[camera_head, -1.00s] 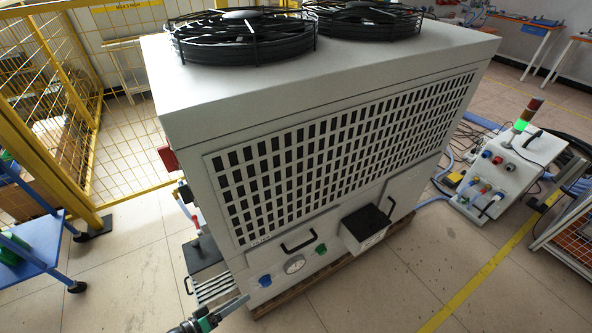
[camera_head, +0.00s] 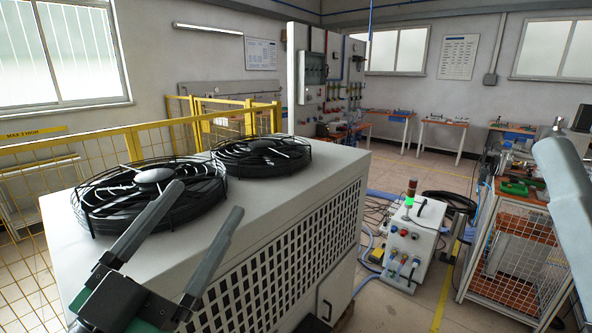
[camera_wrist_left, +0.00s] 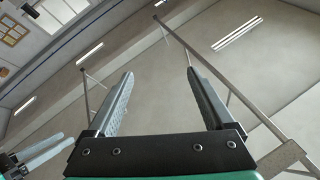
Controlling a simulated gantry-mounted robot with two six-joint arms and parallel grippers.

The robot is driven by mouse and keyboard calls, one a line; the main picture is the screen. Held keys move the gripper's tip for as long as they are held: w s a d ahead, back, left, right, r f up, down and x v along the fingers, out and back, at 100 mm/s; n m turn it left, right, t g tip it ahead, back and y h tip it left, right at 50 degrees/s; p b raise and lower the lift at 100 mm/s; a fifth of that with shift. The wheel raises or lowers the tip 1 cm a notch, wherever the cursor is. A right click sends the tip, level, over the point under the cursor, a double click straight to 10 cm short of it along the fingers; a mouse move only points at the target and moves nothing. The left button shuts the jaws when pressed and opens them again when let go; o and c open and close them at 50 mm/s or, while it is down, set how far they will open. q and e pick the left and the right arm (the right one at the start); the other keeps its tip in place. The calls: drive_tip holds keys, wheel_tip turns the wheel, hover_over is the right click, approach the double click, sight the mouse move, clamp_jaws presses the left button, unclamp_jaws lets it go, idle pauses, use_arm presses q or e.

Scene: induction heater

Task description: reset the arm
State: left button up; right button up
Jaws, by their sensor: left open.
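My left gripper (camera_head: 208,198) is in the lower left of the head view, raised in front of the large grey cabinet with fans. Its two grey fingers are spread apart with nothing between them. In the left wrist view the left gripper (camera_wrist_left: 157,75) points up at the ceiling and is empty. My right gripper (camera_wrist_left: 45,147) shows at the lower left of the left wrist view. Its two fingers are apart with a gap between them. In the head view only grey parts of the right arm show at the right edge.
The grey cabinet (camera_head: 335,215) carries two black fans (camera_head: 150,192) on top. Yellow fencing (camera_head: 60,180) stands behind it at the left. A control box (camera_head: 412,245) with a green lamp and a mesh-sided cart (camera_head: 510,260) stand at the right. Open floor lies between them.

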use_arm(q)
drive_tip(key=s+a+r+n+t+y, duration=0.65)
drive_tip(key=s+r+n+y, duration=0.2)
drive_tip(key=s, duration=0.25)
wheel_tip(320, 180, up, 38)
drive_tip(key=m+h+p, duration=0.1)
drive_tip(key=p, duration=3.6)
drive_tip(key=shift+a+r+g+p, duration=0.15)
drive_tip(key=shift+r+g+p, duration=0.1)
drive_tip(key=shift+g+p, duration=0.15)
drive_tip(key=shift+w, duration=0.1)
drive_tip(key=shift+a, duration=0.1)
